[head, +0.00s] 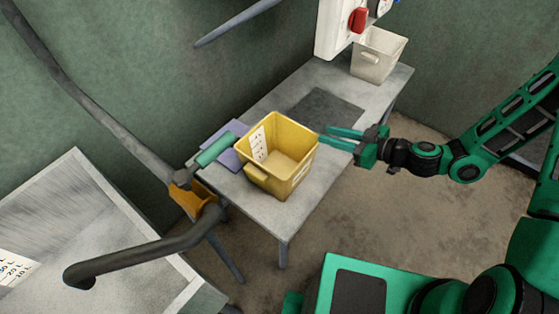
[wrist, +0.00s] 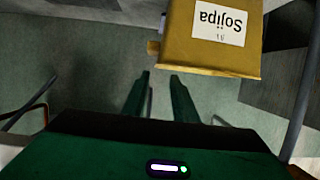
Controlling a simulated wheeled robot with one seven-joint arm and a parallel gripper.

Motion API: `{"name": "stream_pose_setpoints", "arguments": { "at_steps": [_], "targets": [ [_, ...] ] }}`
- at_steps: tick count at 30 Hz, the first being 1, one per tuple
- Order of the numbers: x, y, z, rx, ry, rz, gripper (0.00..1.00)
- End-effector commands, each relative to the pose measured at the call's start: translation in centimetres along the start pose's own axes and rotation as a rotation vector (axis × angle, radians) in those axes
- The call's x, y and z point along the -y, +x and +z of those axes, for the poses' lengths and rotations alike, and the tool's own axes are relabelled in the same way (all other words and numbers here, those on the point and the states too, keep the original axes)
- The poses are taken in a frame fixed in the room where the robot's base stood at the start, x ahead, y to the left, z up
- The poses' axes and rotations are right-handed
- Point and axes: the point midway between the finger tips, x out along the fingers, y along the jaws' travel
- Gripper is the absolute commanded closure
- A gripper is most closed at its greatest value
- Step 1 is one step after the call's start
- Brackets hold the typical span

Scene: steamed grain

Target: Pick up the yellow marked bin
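The yellow bin (head: 265,185) stands upright and looks empty on the grey table (head: 225,190), with a white label inside its left wall. In the wrist view, the yellow bin (wrist: 190,60) shows a wall with a white "Sojipa" label, upside down in the picture. My gripper (head: 322,137) is at the bin's right side near its upper rim, fingers pointing at it. In the wrist view my gripper (wrist: 160,82) has its two green fingers apart with nothing between them. Whether a fingertip touches the bin I cannot tell.
A purple cloth or sheet (head: 222,138) and a green cylinder (head: 215,150) lie left of the bin. A dark mat (head: 325,108) lies behind it. A white bin (head: 377,55) stands at the back right. A grey pipe (head: 145,255) and metal basin (head: 60,225) fill the left.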

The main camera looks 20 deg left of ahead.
Motion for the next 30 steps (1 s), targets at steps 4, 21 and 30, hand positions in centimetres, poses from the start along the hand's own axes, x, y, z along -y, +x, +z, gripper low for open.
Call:
{"name": "stream_pose_setpoints", "arguments": {
  "at_steps": [4,21,30],
  "targets": [
    [-0.2,0.7,-0.2,-0.027,0.0,0.02,0.74],
    [-0.4,6.6,-0.4,-0.03,-0.001,0.022,0.74],
    [-0.5,10.5,-0.1,-0.029,-0.003,0.022,0.74]
  ]
}}
